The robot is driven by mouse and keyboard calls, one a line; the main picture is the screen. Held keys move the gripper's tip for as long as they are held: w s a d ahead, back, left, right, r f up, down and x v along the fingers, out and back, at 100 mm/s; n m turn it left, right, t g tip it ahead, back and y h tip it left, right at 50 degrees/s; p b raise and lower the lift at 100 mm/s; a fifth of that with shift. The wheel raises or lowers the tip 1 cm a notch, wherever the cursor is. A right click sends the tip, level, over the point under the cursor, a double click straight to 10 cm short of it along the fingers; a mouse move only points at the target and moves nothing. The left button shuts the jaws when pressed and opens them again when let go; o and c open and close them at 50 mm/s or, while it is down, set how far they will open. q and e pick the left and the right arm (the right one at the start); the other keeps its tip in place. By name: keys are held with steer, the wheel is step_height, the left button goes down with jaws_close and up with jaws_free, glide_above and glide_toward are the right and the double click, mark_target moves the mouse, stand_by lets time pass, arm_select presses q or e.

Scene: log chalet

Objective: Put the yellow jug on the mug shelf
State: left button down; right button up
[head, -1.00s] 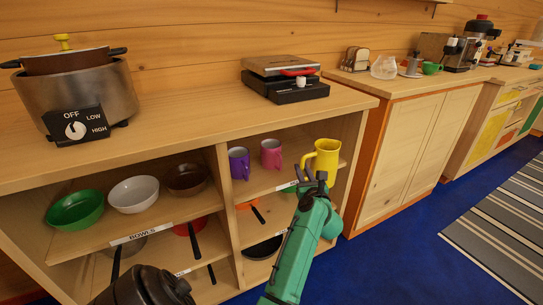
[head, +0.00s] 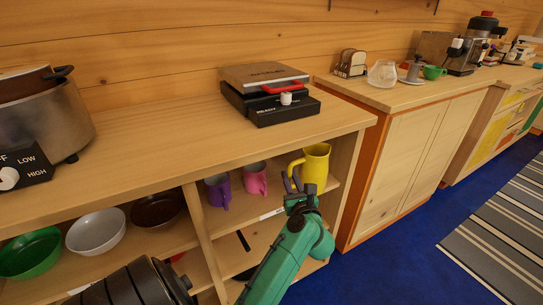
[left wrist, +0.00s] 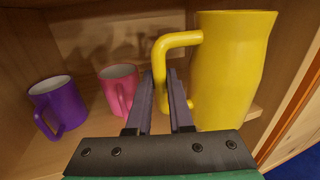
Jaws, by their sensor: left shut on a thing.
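The yellow jug (head: 317,167) is upright at the right end of the mug shelf (head: 247,211), the upper right compartment of the open cabinet. A purple mug (head: 218,191) and a pink mug (head: 254,180) stand to its left on that shelf. My left gripper (head: 293,182) reaches in from the front and is shut on the jug's handle, which faces left. The left wrist view shows the fingers (left wrist: 168,88) around the handle and the jug (left wrist: 232,70) close to the right side wall. I cannot tell whether its base touches the shelf. My right gripper is not in view.
The countertop (head: 170,125) forms a low roof over the shelf and holds a black sandwich press (head: 268,95) and a steel cooker (head: 45,120). Bowls fill the left compartment. The cabinet's right side panel (head: 345,180) stands close beside the jug.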

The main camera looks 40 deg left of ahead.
arm_select(q)
steer(key=f+x, duration=0.1)
steer(key=x, duration=0.3)
steer(key=f+b+x, duration=0.1)
steer(key=x, duration=0.4)
steer(key=f+x, duration=0.1)
steer(key=x, duration=0.4)
steer(key=shift+s+b, duration=0.1)
steer(key=shift+b, duration=0.3)
steer(key=shift+a+f, duration=0.1)
steer(key=shift+f, duration=0.2)
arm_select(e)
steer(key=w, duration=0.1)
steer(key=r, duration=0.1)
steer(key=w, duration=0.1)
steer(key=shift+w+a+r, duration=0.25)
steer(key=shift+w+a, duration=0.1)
arm_select(q)
steer(key=shift+f, duration=0.1)
steer(key=c, duration=0.8)
jaws_free()
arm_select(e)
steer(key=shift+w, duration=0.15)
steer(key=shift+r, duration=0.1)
